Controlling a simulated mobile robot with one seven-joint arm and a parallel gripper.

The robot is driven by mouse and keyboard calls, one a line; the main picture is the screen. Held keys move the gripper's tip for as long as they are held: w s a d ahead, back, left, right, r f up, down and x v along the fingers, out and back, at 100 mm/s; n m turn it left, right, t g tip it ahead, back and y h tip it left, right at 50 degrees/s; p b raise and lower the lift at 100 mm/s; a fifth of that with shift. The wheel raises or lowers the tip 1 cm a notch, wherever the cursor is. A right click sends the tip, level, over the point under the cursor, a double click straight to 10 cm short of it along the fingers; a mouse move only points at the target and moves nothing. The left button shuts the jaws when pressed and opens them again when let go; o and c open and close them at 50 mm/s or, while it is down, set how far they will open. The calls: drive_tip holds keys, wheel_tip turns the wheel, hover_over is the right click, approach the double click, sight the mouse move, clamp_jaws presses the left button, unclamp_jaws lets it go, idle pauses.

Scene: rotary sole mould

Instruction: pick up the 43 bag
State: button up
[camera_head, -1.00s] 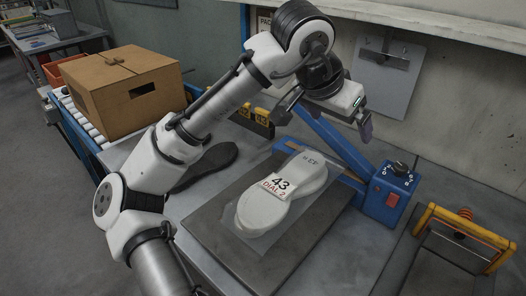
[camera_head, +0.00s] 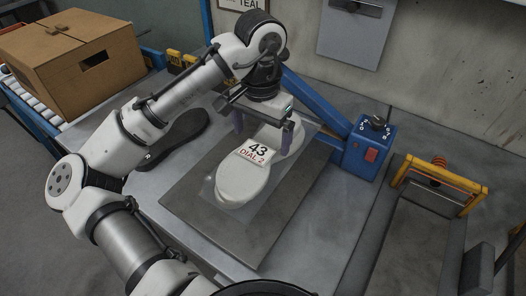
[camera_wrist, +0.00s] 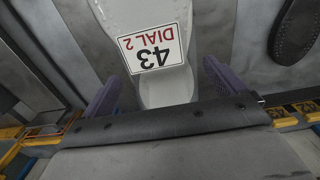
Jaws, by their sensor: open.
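The 43 bag is a clear bag with a pale sole-shaped piece in it (camera_head: 237,185). Its white label reads "43 DIAL 2". It lies flat on a dark grey plate (camera_head: 186,203) on the bench. My gripper (camera_head: 262,142) is open over the bag's far half, one finger on each side of its narrow middle. In the wrist view the bag (camera_wrist: 166,88) lies between the two purple fingers, with the label just ahead of them. The gripper hides part of the bag's far end. I cannot tell whether the fingers touch it.
A blue control box (camera_head: 368,150) with a dial and red button stands right of the plate, with a blue arm. A dark sole (camera_head: 178,140) lies to the left. A yellow-framed device (camera_head: 440,183) is at the right, a cardboard box (camera_head: 72,55) at the back left.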

sight(261, 144)
drive_tip(key=f, duration=0.5)
drive_tip(key=shift+w+p, duration=0.2)
drive_tip(key=shift+p, duration=0.15)
drive_tip(key=shift+c, duration=0.3)
drive_tip(key=c, duration=1.4)
drive_tip(key=shift+r, duration=0.1)
drive_tip(key=shift+c, duration=0.2)
